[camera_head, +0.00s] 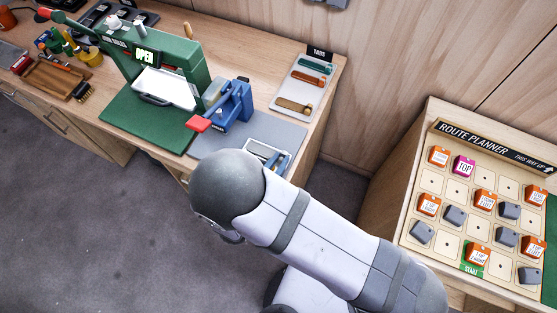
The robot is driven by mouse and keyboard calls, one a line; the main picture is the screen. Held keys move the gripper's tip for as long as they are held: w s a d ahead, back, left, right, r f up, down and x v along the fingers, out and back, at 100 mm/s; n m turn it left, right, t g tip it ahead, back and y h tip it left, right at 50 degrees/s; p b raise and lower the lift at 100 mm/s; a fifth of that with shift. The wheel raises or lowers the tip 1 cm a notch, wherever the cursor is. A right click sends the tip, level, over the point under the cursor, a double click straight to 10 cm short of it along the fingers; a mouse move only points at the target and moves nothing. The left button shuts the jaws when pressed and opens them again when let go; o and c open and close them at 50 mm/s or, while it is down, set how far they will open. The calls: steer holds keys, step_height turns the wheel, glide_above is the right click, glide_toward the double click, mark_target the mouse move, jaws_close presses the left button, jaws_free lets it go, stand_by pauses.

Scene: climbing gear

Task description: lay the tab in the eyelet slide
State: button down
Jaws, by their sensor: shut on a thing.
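A blue press with a red handle (228,108), which looks like the eyelet press, stands on a grey mat (284,129) on the bench. A small pale, dark-edged fixture (262,150) with a blue piece (285,163) beside it shows at the mat's front, partly behind my arm. I cannot tell whether this is the eyelet slide or whether the blue piece is a tab. A white tray (302,89) under a TABS sign holds a teal tab (312,64), an orange tab (308,76) and a tan tab (294,105). My gripper is hidden behind my arm.
A green machine reading OPEN (174,62) stands on a green mat (128,117) left of the press. Tools and a wooden tray (46,78) fill the bench's left end. A route planner board (483,203) with several tiles stands at right.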

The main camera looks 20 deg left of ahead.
steer(key=shift+f, duration=0.25)
steer(key=c, duration=1.7)
jaws_free()
steer(key=shift+d, duration=0.1)
steer(key=shift+r, duration=0.35)
steer(key=b+v, duration=0.3)
steer(key=v, duration=0.9)
steer(key=shift+r, duration=0.25)
